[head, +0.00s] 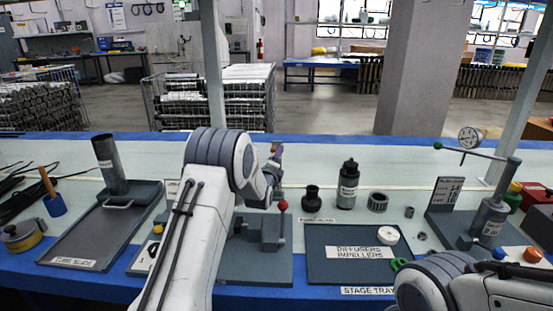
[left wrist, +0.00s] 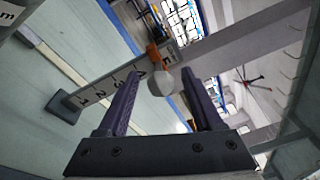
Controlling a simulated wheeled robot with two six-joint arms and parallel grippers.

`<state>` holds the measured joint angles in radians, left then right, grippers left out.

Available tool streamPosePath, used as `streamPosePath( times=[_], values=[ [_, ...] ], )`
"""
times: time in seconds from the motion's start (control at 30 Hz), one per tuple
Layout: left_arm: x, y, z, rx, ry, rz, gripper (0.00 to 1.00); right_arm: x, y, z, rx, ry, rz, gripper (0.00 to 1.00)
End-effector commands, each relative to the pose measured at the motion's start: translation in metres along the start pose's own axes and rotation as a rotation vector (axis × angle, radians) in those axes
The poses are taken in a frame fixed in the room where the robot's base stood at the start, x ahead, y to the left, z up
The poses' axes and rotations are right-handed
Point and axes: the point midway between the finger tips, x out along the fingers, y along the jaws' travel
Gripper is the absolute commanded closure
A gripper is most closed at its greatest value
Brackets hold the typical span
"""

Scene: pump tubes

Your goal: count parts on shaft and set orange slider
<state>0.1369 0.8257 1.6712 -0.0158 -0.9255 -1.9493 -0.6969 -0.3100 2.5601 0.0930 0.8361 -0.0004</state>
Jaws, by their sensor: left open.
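In the left wrist view an orange slider (left wrist: 154,54) sits near the far end of a grey scale bar (left wrist: 103,90) marked with numbers. My left gripper (left wrist: 159,72) is open. Its two dark purple fingers point toward the bar, and a pale rounded knob (left wrist: 161,83) shows between them near the slider. I cannot tell whether the fingers touch the knob. In the head view my left arm hides most of the bar and gripper; a small orange spot (head: 276,147) shows past the wrist. I cannot make out a shaft with parts on it. My right gripper is out of view.
A red-knobbed fixture (head: 283,206) stands beside my left arm. The stage tray (head: 325,265) holds a white ring (head: 388,235) and a green ring (head: 398,264). A gauge stand (head: 490,220) is at right.

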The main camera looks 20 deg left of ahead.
Motion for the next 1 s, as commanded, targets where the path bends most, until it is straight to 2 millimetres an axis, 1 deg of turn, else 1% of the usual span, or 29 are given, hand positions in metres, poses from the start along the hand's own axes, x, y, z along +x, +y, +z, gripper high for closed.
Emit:
streamPosePath(
  times=[0.27,0.3,0.37,0.4,0.47,1.0],
  values=[
    [0.0017,-0.0008,-0.0014,0.000,0.001,-0.001,0.33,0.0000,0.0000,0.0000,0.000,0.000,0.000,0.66],
    [0.0017,-0.0009,-0.0015,0.000,0.001,-0.001,0.41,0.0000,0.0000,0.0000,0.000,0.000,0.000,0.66],
    [0.0017,-0.0009,-0.0016,0.000,0.002,-0.001,0.63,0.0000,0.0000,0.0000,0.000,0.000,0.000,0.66],
    [0.0017,-0.0009,-0.0016,0.000,0.002,-0.001,0.79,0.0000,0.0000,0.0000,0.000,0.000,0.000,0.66],
    [0.0016,-0.0009,-0.0017,0.000,0.002,-0.001,1.00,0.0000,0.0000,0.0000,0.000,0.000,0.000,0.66],
    [0.0015,-0.0011,-0.0017,0.000,0.002,-0.002,1.00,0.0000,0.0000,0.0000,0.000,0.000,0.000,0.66]
  ],
)
